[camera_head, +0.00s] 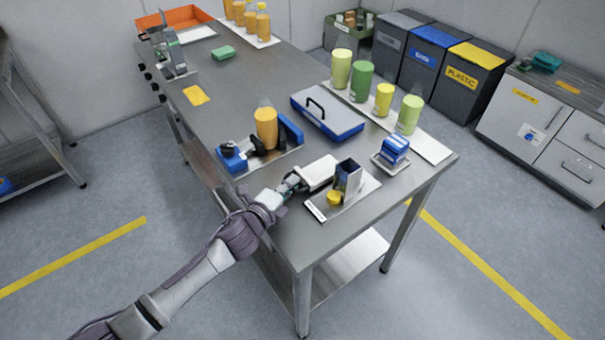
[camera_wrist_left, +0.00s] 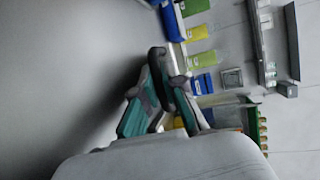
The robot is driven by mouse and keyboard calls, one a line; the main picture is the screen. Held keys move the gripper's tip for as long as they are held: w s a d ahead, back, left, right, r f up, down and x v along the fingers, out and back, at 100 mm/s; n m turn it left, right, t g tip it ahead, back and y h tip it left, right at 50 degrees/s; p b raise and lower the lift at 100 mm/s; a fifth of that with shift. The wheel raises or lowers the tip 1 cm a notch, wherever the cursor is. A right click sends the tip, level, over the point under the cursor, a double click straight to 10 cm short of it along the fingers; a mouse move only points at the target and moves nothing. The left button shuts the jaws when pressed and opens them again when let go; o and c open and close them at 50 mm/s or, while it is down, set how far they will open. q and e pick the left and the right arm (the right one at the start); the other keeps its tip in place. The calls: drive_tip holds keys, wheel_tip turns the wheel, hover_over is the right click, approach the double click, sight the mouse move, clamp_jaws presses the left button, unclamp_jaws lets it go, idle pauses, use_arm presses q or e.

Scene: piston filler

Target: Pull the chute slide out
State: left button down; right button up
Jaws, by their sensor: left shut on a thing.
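The chute (camera_head: 348,180) is a dark upright box, open at the top, on a small light plate near the table's front right corner. A white slide piece (camera_head: 318,171) lies beside it, on its left. My left gripper (camera_head: 292,182) is at the near left end of this white piece and shut on it. In the left wrist view the green and grey fingers (camera_wrist_left: 168,112) are close together, and the gripped part is mostly hidden. I cannot tell how far the slide sits in the chute. My right gripper is not in view.
A yellow cap (camera_head: 334,198) lies in front of the chute. Blue boxes (camera_head: 395,150) stand to its right. A blue fixture with an orange bottle (camera_head: 266,128) stands behind my gripper, and a blue case (camera_head: 328,117) lies farther back. The table's near left edge is clear.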

use_arm(q)
drive_tip(key=shift+s+a, duration=0.7)
drive_tip(key=shift+a, duration=0.3)
drive_tip(key=shift+w+d+f, duration=0.1)
drive_tip(key=c, duration=1.5)
unclamp_jaws()
drive_tip(key=shift+a, duration=0.2)
drive_tip(key=v, duration=1.2)
